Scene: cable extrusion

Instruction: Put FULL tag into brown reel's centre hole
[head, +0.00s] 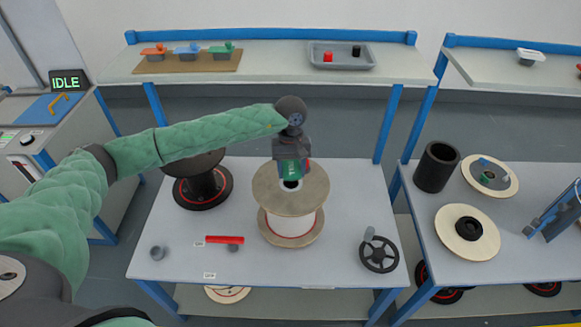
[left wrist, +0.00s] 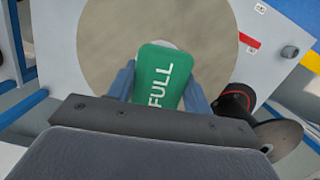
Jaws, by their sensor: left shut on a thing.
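The brown reel (head: 305,190) stands upright on the table, with white cable around its core. Its centre hole (head: 291,184) shows just below my left gripper. My left gripper (head: 291,168) points down over the reel's middle and is shut on the green FULL tag (head: 290,168). In the left wrist view the FULL tag (left wrist: 162,76) sits between the two blue-grey fingers, with the brown reel's top disc (left wrist: 105,40) behind it. A pale edge of the hole area shows past the tag's far end. I cannot tell whether the tag touches the reel. My right gripper is not in view.
A black reel (head: 203,188) stands left of the brown reel. A red bar (head: 225,240), a grey cup (head: 158,253) and a black handwheel (head: 379,254) lie on the table. The right table holds a black cylinder (head: 437,167) and pale discs (head: 467,236).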

